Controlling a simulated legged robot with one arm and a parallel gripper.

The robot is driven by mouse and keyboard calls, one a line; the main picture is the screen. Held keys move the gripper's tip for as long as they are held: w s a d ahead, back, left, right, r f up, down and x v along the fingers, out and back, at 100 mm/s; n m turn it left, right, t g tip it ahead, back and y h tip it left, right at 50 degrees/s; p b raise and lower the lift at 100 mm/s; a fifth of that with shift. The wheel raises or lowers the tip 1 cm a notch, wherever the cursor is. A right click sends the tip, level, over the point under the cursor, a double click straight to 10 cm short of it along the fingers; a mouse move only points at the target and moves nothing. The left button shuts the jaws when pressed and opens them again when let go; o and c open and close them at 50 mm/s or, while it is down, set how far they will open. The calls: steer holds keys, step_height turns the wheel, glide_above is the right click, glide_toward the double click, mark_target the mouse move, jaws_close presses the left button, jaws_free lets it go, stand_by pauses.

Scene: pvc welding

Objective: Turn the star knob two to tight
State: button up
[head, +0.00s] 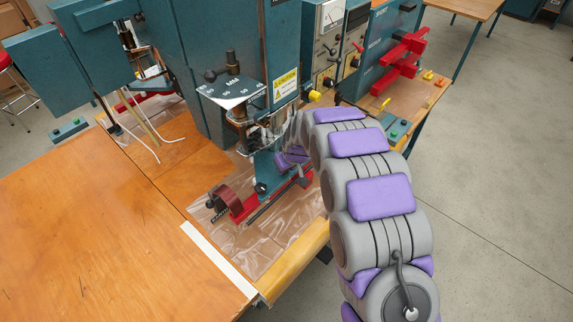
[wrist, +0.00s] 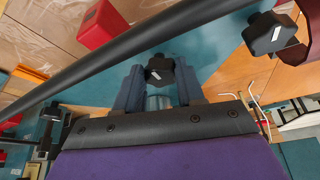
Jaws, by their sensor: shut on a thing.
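A black star knob (wrist: 159,70) with a white mark sits between the two blue-grey fingers of my gripper (wrist: 159,78) in the wrist view. The gripper is shut on it, with a finger on each side. A second black star knob (wrist: 268,33) with a white mark is at the upper right, on a dark red bracket (wrist: 296,52), apart from the gripper. In the head view my gripper (head: 301,177) is low beside the teal machine column (head: 266,170); its fingertips and the held knob are hard to make out there.
A dark rod (wrist: 130,50) crosses the wrist view close to the gripper, with a red block (wrist: 103,25) beyond it. In the head view, a wooden table (head: 90,240) is clear at left. Clear plastic sheet (head: 275,245) lies under the machine's red base parts.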

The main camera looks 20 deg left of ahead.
steer(key=shift+w+r, duration=0.1)
steer(key=shift+r, duration=0.1)
stand_by(0.3)
steer(key=o, duration=1)
steer(key=shift+a+f, duration=0.15)
steer(key=shift+o, duration=0.2)
steer(key=shift+d+r, duration=0.25)
steer(key=shift+r, duration=0.15)
steer(key=p+v, duration=0.1)
steer(key=v, duration=1.5)
steer(key=shift+s, duration=0.3)
steer(key=shift+a+r, duration=0.1)
steer(key=shift+r, duration=0.05)
